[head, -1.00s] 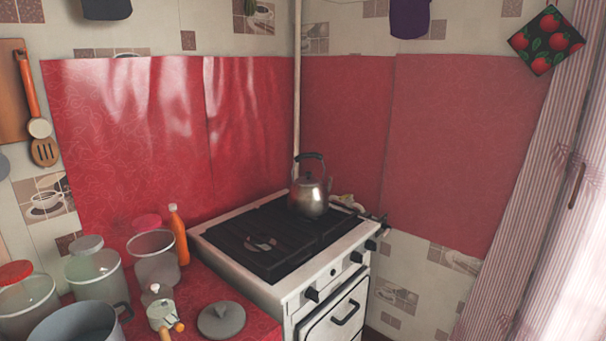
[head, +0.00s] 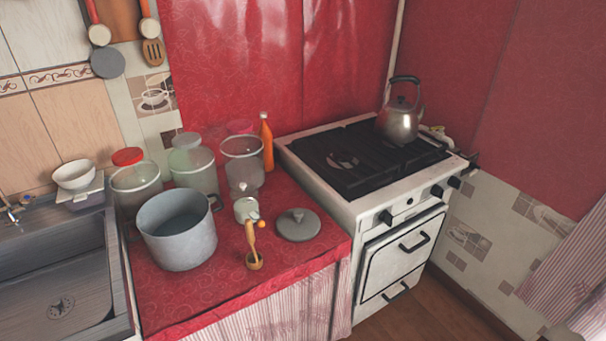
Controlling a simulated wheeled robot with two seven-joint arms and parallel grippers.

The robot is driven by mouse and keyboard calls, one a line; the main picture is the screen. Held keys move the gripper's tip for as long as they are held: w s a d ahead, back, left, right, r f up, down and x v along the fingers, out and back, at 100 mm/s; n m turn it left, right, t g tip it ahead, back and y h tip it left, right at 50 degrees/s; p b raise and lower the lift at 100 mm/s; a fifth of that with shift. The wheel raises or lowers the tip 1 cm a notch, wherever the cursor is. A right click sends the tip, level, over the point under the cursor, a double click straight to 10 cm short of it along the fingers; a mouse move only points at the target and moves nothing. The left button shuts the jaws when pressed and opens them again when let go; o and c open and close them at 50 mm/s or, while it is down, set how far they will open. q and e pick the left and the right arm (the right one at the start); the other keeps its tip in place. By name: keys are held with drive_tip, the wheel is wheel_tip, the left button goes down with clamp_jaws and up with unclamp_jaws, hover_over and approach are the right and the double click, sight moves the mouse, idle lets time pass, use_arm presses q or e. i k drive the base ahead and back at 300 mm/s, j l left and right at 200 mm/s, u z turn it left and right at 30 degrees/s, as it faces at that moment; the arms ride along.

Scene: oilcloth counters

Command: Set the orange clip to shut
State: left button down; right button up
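I cannot pick out an orange clip for certain in the head view. A small whitish object (head: 246,209) stands on the red counter, with a small orange knob (head: 262,224) at its right side. A wooden piece with a thin handle and a round cup-like end (head: 254,261) is in front of it. An upright orange bottle (head: 267,148) stands at the back of the counter by the stove. Neither of my grippers is in view.
The red counter (head: 175,298) also holds a grey pot (head: 178,240), several clear jars and a grey lid (head: 298,225). A white stove (head: 340,200) with a kettle (head: 397,125) is to the right, a sink (head: 55,285) to the left. The counter's front strip is bare.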

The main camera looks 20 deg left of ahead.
sight(260, 222)
drive_tip(key=i+l, duration=0.3)
drive_tip(key=i+l+u, duration=0.5)
drive_tip(key=u, duration=0.2)
drive_tip(key=i+l+u, duration=0.2)
drive_tip(key=l+u, duration=0.15)
